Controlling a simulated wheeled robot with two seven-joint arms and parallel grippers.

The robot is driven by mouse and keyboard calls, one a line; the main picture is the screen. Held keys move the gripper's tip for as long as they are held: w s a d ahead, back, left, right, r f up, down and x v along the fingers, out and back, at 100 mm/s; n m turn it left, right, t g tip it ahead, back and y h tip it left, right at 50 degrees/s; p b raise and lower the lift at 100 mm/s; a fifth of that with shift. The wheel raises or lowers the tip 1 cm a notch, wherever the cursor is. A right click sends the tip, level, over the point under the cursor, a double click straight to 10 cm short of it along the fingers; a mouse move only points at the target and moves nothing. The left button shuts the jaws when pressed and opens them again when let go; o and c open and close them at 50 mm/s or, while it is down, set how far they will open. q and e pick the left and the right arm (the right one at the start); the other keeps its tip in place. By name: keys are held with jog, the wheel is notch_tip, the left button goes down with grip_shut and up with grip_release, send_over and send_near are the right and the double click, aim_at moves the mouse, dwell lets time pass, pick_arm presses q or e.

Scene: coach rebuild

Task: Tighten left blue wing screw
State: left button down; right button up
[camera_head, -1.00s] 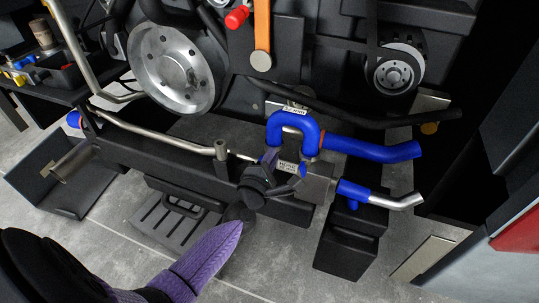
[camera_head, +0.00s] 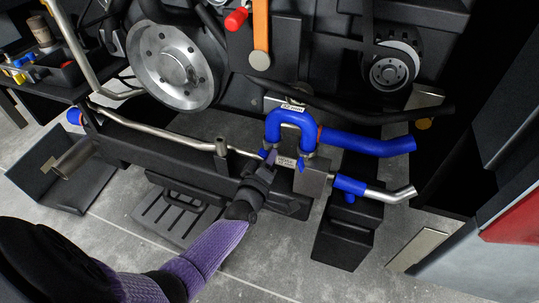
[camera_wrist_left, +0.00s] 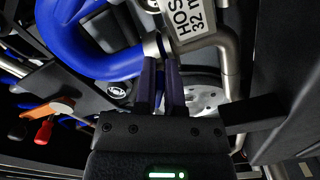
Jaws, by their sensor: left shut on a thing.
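The blue U-shaped hose (camera_head: 290,118) sits at the front of the engine, and it also fills the upper left of the left wrist view (camera_wrist_left: 75,45). My left gripper (camera_head: 270,157) is at the hose's left lower end, with its fingers close together. The left blue wing screw (camera_head: 263,153) shows only as a small blue bit beside the fingertips; the rest is hidden by them. In the left wrist view the fingers (camera_wrist_left: 160,75) point up to the metal clamp band (camera_wrist_left: 153,46), shut on the screw. The right blue wing screw (camera_head: 302,165) is free. My right gripper is not seen.
A metal pipe (camera_head: 160,130) runs in from the left. A short blue hose with a metal end (camera_head: 350,184) lies to the right. A black beam is just below the gripper.

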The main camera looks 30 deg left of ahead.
pick_arm(q)
jog(key=m, duration=0.5)
jog(key=shift+a+f+p, duration=0.2)
jog(key=shift+f+p, duration=0.05)
jog(key=shift+p, duration=0.1)
jog(key=shift+s+a+f+m, duration=0.1)
jog(key=shift+m, duration=1.3)
jog(key=c, duration=0.9)
grip_release()
jog(key=shift+o, duration=0.9)
